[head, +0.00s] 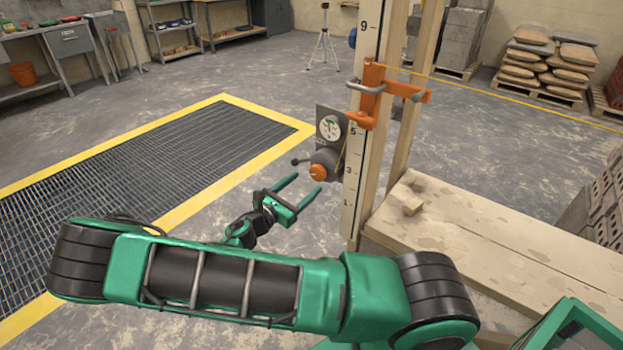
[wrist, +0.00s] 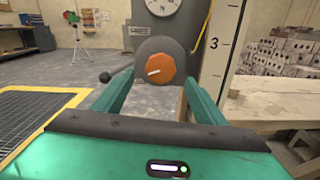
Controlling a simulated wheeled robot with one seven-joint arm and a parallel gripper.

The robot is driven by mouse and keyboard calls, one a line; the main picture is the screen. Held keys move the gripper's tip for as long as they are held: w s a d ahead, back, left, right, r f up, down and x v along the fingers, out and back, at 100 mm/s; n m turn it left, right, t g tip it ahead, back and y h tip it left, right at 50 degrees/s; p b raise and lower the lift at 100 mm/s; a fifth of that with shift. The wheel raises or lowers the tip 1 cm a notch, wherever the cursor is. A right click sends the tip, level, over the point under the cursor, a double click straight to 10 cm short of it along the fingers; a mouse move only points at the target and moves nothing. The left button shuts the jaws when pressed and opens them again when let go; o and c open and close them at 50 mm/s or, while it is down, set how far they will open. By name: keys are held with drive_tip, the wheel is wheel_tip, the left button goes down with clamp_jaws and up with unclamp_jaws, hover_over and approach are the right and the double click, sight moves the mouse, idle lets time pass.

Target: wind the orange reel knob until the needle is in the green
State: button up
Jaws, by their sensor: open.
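The orange reel knob (head: 318,172) sits on the front of a dark grey round reel (head: 325,157) fixed beside a tall numbered post. In the wrist view the knob (wrist: 154,71) shows a white mark pointing left and slightly down. Above it is a round white dial (head: 330,128) on a grey plate; the dial (wrist: 163,6) is cut off at the top of the wrist view. A green patch shows on the dial, but the needle is too small to read surely. My gripper (head: 308,188) is open and empty, with its fingers short of the knob, which appears between them.
A small dark crank handle (head: 298,161) sticks out left of the reel. The numbered post (head: 360,120) carries an orange clamp (head: 372,90) with a line running right. A wooden bench (head: 480,240) stands right; open floor and a yellow-edged grate (head: 140,160) lie left.

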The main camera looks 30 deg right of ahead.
sight(315, 175)
drive_tip(key=x, duration=0.5)
drive_tip(key=shift+w+d, duration=0.1)
drive_tip(key=shift+d, duration=0.2)
drive_tip(key=c, duration=1)
drive_tip(key=shift+c, duration=0.2)
drive_tip(key=m, duration=0.4)
drive_tip(key=shift+a+m, duration=0.1)
drive_tip(key=shift+m, duration=0.3)
drive_tip(key=o, duration=1)
